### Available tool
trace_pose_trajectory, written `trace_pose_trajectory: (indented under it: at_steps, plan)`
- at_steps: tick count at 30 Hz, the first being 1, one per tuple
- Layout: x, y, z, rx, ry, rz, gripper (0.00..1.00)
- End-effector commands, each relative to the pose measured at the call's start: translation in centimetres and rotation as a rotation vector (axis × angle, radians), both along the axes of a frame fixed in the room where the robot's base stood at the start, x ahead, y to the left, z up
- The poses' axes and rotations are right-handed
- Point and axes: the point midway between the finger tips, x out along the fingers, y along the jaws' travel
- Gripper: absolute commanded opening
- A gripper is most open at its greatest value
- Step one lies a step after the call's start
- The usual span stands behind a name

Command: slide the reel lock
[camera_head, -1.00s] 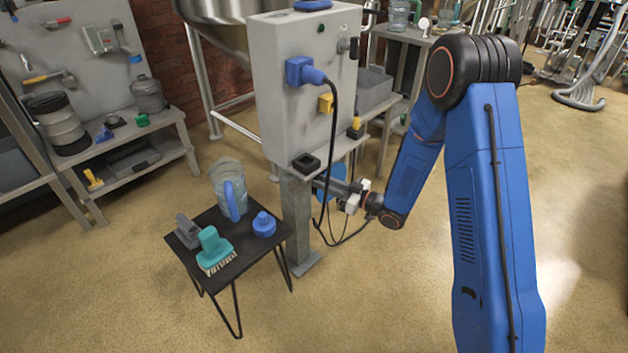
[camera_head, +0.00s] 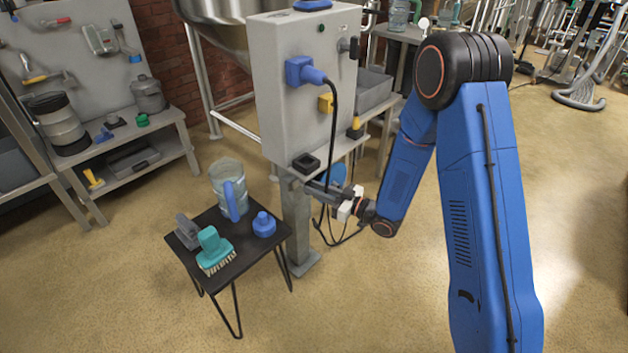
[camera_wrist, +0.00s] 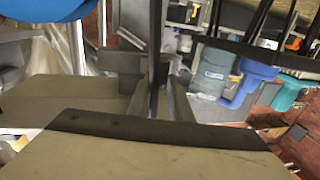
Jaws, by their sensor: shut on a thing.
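The blue reel (camera_head: 334,174) is under the right side of the grey cabinet, partly hidden by my gripper. A blue curved edge (camera_wrist: 55,8), likely the reel, shows at the top left of the wrist view. My gripper (camera_head: 316,188) is shut beside the post, just below the cabinet. In the wrist view my gripper (camera_wrist: 156,88) has its narrow fingers closed around a thin dark upright piece (camera_wrist: 155,45). This piece appears to be the reel lock. Its outline is mostly hidden by the fingers, and I cannot tell its slide position.
The grey cabinet (camera_head: 290,100) has a blue plug and hanging black cable. A small dark table (camera_head: 193,270) to the left holds a clear jug (camera_head: 222,180), a teal brush (camera_head: 212,247) and a blue cap (camera_head: 264,224). The floor in front is clear.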

Motion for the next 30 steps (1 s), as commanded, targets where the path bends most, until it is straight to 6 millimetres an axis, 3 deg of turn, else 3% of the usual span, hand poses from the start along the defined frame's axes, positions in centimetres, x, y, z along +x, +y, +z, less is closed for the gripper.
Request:
trace_pose_trajectory:
  at_steps: [2, 3, 5, 15, 30]
  plan:
    - [-0.3, 0.2, 0.0, 0.001, 0.0, 0.0, 0.0]
    - [-0.2, 0.2, 0.0, 0.001, 0.0, -0.001, 0.26]
    - [-0.2, 0.2, 0.0, 0.001, 0.0, -0.001, 0.37]
    - [-0.3, 0.0, 0.0, 0.0, 0.0, -0.001, 0.37]
    - [-1.7, -2.9, 0.0, 0.0, 0.0, -0.002, 0.37]
